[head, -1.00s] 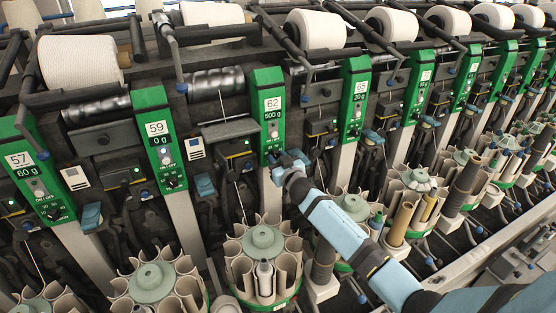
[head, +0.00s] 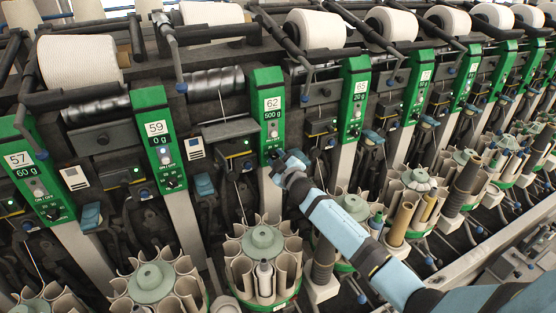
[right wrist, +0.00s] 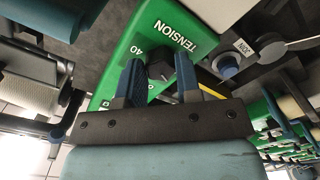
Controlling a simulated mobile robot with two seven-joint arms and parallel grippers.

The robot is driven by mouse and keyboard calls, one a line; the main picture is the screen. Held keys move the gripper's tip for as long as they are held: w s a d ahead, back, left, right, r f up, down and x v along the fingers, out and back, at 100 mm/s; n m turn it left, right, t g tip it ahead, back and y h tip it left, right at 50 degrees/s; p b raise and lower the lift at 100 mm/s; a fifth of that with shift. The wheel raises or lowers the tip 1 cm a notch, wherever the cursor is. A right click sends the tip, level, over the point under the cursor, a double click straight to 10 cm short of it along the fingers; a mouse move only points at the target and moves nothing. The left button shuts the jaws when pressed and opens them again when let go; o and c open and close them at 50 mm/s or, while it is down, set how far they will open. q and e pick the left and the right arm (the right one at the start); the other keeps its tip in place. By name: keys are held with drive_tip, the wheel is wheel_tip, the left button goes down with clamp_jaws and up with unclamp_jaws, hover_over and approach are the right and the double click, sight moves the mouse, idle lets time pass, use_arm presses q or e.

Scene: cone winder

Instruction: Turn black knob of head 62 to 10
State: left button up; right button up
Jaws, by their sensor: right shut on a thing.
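Head 62 is a green panel (head: 267,90) with the number 62 and a display that seems to read 500 g. My right gripper (head: 277,155) is at the lower end of this panel and hides the knob in the head view. In the right wrist view, the black knob (right wrist: 160,69) sits on the green face between the two blue fingers of my right gripper (right wrist: 160,62), which is shut on it. The word TENSION and the number 40 show beside the knob. My left gripper is not in view.
Neighbouring green panels, head 59 (head: 158,138) and head 65 (head: 355,100), stand either side. Bobbin magazines (head: 262,242) with several tubes stand below. White yarn cones (head: 316,28) and dark arms line the top. My right forearm crosses above the magazines.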

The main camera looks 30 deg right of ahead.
drive_tip(key=shift+n, duration=1.1)
drive_tip(key=o, duration=0.9)
drive_tip(key=s, duration=0.9)
drive_tip(key=s+b, duration=0.1)
drive_tip(key=s, duration=0.3)
drive_tip(key=shift+s+a, duration=0.4)
